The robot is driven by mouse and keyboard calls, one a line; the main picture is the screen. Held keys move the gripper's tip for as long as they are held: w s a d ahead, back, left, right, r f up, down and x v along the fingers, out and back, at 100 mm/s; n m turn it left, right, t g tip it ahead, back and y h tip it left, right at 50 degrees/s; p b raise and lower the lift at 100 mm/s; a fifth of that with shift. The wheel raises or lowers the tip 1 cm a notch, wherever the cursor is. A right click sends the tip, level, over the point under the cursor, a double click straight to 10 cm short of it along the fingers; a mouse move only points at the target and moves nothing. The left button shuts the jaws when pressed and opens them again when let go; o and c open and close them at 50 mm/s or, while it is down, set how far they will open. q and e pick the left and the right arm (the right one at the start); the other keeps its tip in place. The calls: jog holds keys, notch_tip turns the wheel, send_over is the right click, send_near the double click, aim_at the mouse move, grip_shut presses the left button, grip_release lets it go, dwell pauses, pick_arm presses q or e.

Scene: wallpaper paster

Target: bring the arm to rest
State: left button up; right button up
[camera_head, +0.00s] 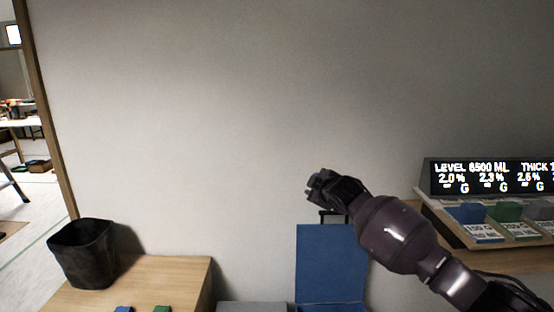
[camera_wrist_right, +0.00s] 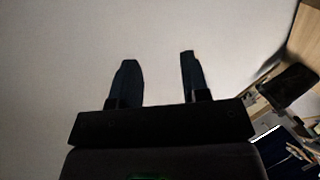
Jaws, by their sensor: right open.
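My right arm comes in from the lower right of the head view. Its gripper (camera_head: 318,188) is raised in front of the bare wall (camera_head: 220,110), above a blue panel (camera_head: 328,255). In the right wrist view the two dark fingers of the right gripper (camera_wrist_right: 158,78) stand apart with nothing between them, and the pale wall (camera_wrist_right: 60,60) fills most of the picture behind them. My left gripper is not in view.
A black bin (camera_head: 84,254) stands on a wooden table (camera_head: 180,272) at the lower left. A display panel (camera_head: 490,178) with blue, green and grey blocks before it sits on a counter at the right. A doorway opens at the far left.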

jog(key=s+d+f+m+h, duration=0.1)
jog(key=s+d+f+m, duration=0.3)
jog(key=s+f, duration=0.7)
jog(key=s+d+f+m+g+h, duration=0.1)
jog(key=s+d+f+m, duration=0.4)
jog(key=s+f, duration=0.6)
jog(key=s+d+f+m+g+h, duration=0.1)
jog(key=s+d+f+m, duration=0.3)
jog(key=s, duration=2.4)
jog(key=d+f+h, duration=0.1)
jog(key=d+f, duration=0.2)
jog(key=f, duration=0.4)
jog(key=shift+d+f+m, duration=0.2)
jog(key=shift+f+m, duration=0.1)
jog(key=shift+f, duration=0.1)
jog(key=shift+a, duration=0.1)
